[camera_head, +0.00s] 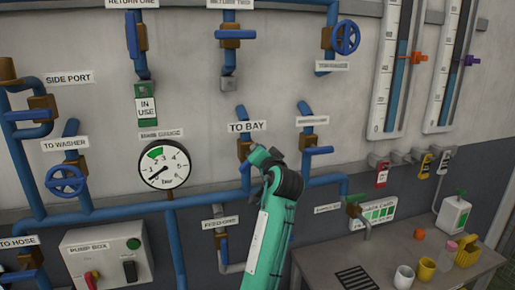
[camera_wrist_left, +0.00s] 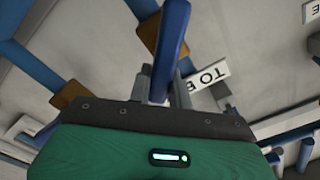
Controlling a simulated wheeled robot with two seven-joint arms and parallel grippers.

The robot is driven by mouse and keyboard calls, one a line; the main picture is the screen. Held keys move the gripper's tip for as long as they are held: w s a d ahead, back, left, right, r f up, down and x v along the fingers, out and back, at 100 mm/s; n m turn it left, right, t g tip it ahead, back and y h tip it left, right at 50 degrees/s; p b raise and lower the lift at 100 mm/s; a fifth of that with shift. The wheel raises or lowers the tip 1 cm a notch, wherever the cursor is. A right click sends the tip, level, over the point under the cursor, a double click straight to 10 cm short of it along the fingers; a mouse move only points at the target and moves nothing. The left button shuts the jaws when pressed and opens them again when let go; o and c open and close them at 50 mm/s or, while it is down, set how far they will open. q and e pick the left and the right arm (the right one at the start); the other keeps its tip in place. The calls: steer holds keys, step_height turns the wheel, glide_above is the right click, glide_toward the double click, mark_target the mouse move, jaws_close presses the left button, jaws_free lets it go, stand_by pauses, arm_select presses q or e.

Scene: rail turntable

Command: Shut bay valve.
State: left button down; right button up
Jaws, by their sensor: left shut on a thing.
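The bay valve (camera_head: 244,147) has a brown body on a blue pipe, under a white sign (camera_head: 247,127) reading TO BAY. My left gripper (camera_head: 266,156) is at this valve, its arm coming up from below. The gripper hides the valve's lever in the head view. In the left wrist view, a blue lever (camera_wrist_left: 172,40) runs down between the fingers of my left gripper (camera_wrist_left: 165,88), which is shut on it. The TO BAY sign shows upside down beside it (camera_wrist_left: 208,73). My right gripper is not in view.
A pressure gauge (camera_head: 164,164) is left of the valve, its needle pointing lower left. Another valve with a blue lever (camera_head: 319,150) stands close on the right. A pump box (camera_head: 108,252) is at lower left. A table (camera_head: 335,265) with cups is at lower right.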

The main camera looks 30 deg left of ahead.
arm_select(q)
steer(key=m, duration=0.1)
steer(key=m+p, duration=0.1)
steer(key=m, duration=0.1)
steer(key=m+p, duration=0.1)
steer(key=shift+w+d+f+m, duration=0.1)
steer(key=shift+w+f+m, duration=0.1)
steer(key=shift+f+m, duration=0.1)
steer(key=m, duration=0.1)
steer(key=m+p, duration=0.1)
steer(key=shift+f+m, duration=0.35)
steer(key=shift+m, duration=0.05)
steer(key=shift+w+f+m+p, duration=0.15)
steer(key=shift+m+p, duration=0.15)
steer(key=shift+m, duration=0.5)
